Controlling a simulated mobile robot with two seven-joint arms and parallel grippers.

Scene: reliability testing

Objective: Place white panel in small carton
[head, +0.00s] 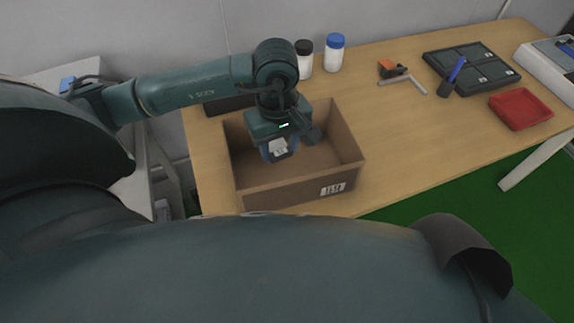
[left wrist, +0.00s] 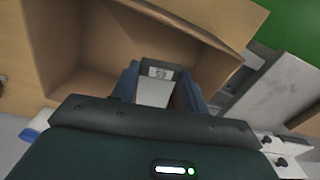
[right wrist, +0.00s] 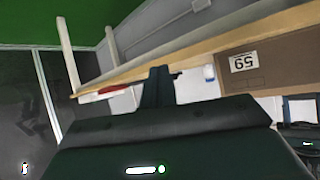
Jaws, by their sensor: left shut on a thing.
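The small carton (head: 345,150) is an open brown cardboard box with a printed label on its front, near the table's left front. Its inside also shows in the left wrist view (left wrist: 95,60), and its labelled side in the right wrist view (right wrist: 290,72). My left gripper (head: 279,152) points down within the carton's opening, shut on the white panel (left wrist: 153,92). The panel also shows between the fingers in the head view (head: 280,146). I cannot tell whether it touches the floor. My right gripper (right wrist: 157,88) is shut and empty, away from the carton.
Behind the carton stand a dark box (head: 228,104), a black-capped bottle (head: 305,64) and a blue-capped bottle (head: 334,56). An orange clamp-like tool (head: 392,70), a black tray (head: 475,72) and a red tray (head: 521,110) lie to the right. The table (head: 400,130) right of the carton is clear.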

